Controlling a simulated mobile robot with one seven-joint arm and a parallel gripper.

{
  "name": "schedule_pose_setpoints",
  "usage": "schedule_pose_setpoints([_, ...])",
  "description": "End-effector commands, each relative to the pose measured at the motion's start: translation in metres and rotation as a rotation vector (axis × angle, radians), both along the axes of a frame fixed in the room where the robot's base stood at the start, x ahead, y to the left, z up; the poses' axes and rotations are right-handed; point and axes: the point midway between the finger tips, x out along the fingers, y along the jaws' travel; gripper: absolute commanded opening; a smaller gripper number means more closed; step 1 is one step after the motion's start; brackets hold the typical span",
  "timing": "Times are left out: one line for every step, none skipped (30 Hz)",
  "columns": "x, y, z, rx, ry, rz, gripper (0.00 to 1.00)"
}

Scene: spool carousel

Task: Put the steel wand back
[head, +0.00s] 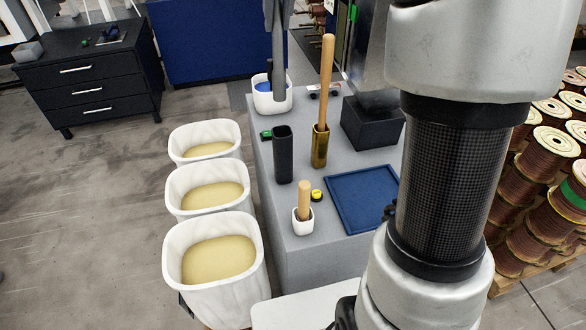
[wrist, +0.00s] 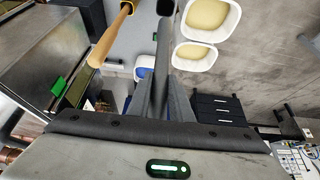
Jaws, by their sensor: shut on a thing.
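The steel wand (head: 278,70) is a dark grey rod hanging upright near the top of the head view. In the wrist view the wand (wrist: 163,45) runs up from between the fingers of my gripper (wrist: 166,98), which is shut on it. Its lower end shows just above a tall black holder (head: 283,155) on the grey table, with a gap between them in the picture. The black holder's mouth (wrist: 165,7) is at the top edge of the wrist view, close beyond the wand's tip. The holder's inside is hidden.
A gold holder (head: 320,148) with a tall wooden rod (head: 326,80) stands right of the black one. Nearby are a white cup (head: 303,226), a blue tray (head: 362,198), a black box (head: 372,123) and a white tub (head: 272,102). Several white bins (head: 214,265) stand left.

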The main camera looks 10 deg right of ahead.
Motion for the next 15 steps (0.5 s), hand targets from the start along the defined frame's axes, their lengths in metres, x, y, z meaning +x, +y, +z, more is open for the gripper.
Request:
schedule_pose_setpoints([0.001,0.001,0.005,0.0,-0.008,0.001,0.0])
schedule_pose_setpoints([0.001,0.001,0.006,0.0,-0.01,0.001,0.0])
schedule_pose_setpoints([0.0,0.001,0.005,0.0,-0.011,0.001,0.0])
schedule_pose_setpoints([0.0,0.001,0.003,0.0,-0.01,0.001,0.0])
schedule_pose_setpoints([0.0,0.001,0.0,-0.001,-0.01,0.0,0.0])
schedule_pose_setpoints([0.0,0.001,-0.006,-0.001,-0.01,0.0,0.0])
schedule_pose_setpoints([0.0,0.001,-0.012,-0.001,-0.009,0.0,0.0])
schedule_pose_setpoints([0.0,0.0,-0.019,-0.001,-0.008,0.0,0.0])
schedule_pose_setpoints([0.0,0.0,-0.029,-0.001,-0.007,0.0,0.0])
schedule_pose_setpoints([0.0,0.0,-0.037,-0.001,-0.007,0.0,0.0])
schedule_pose_setpoints([0.0,0.0,-0.045,-0.001,-0.006,0.0,0.0])
schedule_pose_setpoints([-0.001,0.0,-0.055,-0.001,-0.006,0.0,0.0])
schedule_pose_setpoints([0.0,0.0,-0.063,-0.001,-0.006,0.0,0.0])
schedule_pose_setpoints([0.0,0.0,-0.071,-0.001,-0.006,0.0,0.0])
schedule_pose_setpoints([0.0,0.0,-0.081,-0.001,-0.006,0.0,0.0])
